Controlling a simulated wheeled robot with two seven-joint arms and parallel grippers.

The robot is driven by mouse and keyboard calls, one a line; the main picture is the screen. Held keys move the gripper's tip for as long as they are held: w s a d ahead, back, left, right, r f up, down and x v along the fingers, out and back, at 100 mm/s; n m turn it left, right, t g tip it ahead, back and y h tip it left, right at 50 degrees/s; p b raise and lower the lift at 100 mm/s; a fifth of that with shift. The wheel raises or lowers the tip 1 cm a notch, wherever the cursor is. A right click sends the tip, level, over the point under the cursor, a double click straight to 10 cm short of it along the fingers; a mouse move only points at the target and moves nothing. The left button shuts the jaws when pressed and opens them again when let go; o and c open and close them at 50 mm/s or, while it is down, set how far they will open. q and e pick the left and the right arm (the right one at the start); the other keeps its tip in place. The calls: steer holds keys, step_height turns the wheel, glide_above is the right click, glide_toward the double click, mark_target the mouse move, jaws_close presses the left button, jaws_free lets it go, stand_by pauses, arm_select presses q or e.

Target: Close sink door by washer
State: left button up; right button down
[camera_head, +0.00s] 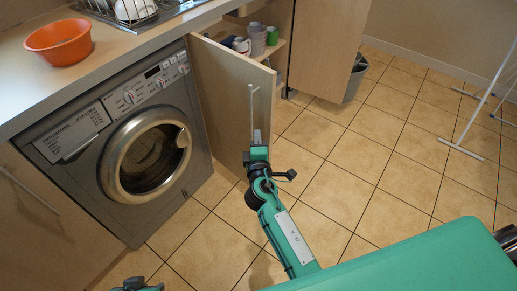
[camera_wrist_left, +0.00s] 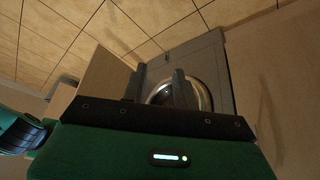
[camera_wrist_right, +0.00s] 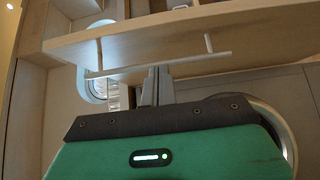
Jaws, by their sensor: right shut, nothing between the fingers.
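The sink door by the washer (camera_head: 222,90) is a light wood panel. It stands swung open, jutting out from the cabinet right beside the grey washer (camera_head: 88,172). Its thin bar handle (camera_head: 251,112) faces the room. My right gripper (camera_head: 257,137) is shut and empty at the handle's lower end; I cannot tell if they touch. In the right wrist view its closed fingers (camera_wrist_right: 156,84) lie close to the handle bar (camera_wrist_right: 205,58). My left gripper (camera_head: 136,285) only just shows at the bottom edge; in the left wrist view its fingers (camera_wrist_left: 158,85) are apart, facing the washer.
A second cabinet door (camera_head: 328,45) stands open to the right, with a grey bin (camera_head: 354,82) beyond it. Mugs (camera_head: 241,45) sit on the open cabinet's shelf. An orange bowl (camera_head: 59,42) is on the counter. A white rack (camera_head: 485,100) stands far right. Tiled floor between is clear.

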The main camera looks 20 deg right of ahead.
mark_target(266, 118)
steer(key=shift+w+d+p, duration=0.35)
steer(key=shift+w+d, duration=1.55)
steer(key=shift+w, duration=0.05)
steer(key=shift+d, duration=0.1)
